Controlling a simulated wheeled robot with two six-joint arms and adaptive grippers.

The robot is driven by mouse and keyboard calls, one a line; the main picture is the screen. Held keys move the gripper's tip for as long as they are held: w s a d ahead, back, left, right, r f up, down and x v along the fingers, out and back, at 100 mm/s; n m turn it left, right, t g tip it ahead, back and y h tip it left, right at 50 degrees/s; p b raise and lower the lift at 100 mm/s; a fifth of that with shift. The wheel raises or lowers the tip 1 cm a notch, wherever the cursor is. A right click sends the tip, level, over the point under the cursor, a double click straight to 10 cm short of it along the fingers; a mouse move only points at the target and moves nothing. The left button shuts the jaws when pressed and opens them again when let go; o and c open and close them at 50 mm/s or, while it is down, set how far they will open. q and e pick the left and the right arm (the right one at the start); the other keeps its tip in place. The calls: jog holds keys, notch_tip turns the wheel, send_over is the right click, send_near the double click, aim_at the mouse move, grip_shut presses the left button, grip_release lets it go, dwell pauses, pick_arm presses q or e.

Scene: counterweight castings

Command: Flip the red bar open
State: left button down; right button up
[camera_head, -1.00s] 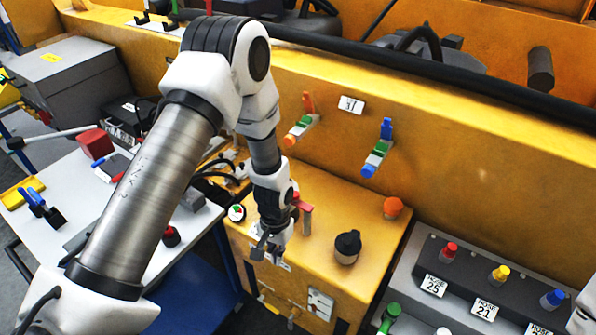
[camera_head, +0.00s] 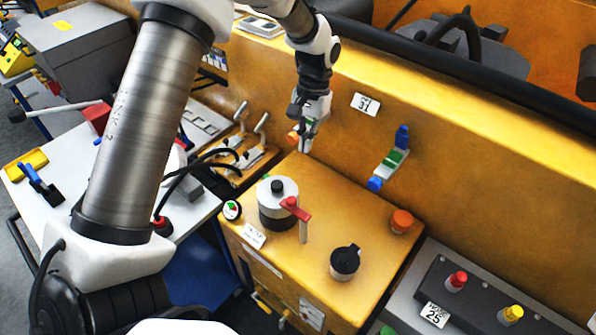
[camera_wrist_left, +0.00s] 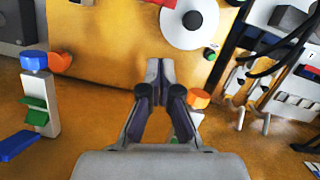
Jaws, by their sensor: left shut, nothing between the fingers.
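A red bar-like handle (camera_head: 296,208) stands on a pale post on top of the yellow box. On the yellow wall, the left latch shows an orange knob (camera_head: 293,138); its orange-red upper bar is hidden behind my left gripper (camera_head: 305,143). The gripper is shut and empty, directly in front of this latch. In the left wrist view the shut fingers (camera_wrist_left: 160,68) overlap the latch, with the orange knob (camera_wrist_left: 198,98) just right of them; contact cannot be told. The right latch has a raised blue bar (camera_head: 402,137), a green part and a blue knob. My right gripper is not in view.
On the yellow box stand a black-topped canister (camera_head: 275,203), a black cap (camera_head: 345,261) and an orange cap (camera_head: 402,221). Metal hooks and black hoses (camera_head: 215,155) lie left of the latch. A thick dark rail (camera_head: 450,70) runs along the wall's top.

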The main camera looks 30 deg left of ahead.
aim_at(295, 207)
pick_arm(q)
jog(key=w+b+x, duration=0.2)
jog(key=b+x, duration=0.1)
jog(key=x, duration=0.6)
jog(key=s+b, duration=0.1)
jog(key=s+f+b, duration=0.1)
jog(key=s, duration=0.1)
jog(key=s+b, duration=0.1)
jog(key=s, duration=0.1)
jog(key=shift+d+f+b, duration=0.35)
jog(key=shift+d, duration=0.05)
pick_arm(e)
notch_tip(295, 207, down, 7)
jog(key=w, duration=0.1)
pick_arm(q)
jog(key=shift+s+r, duration=0.1)
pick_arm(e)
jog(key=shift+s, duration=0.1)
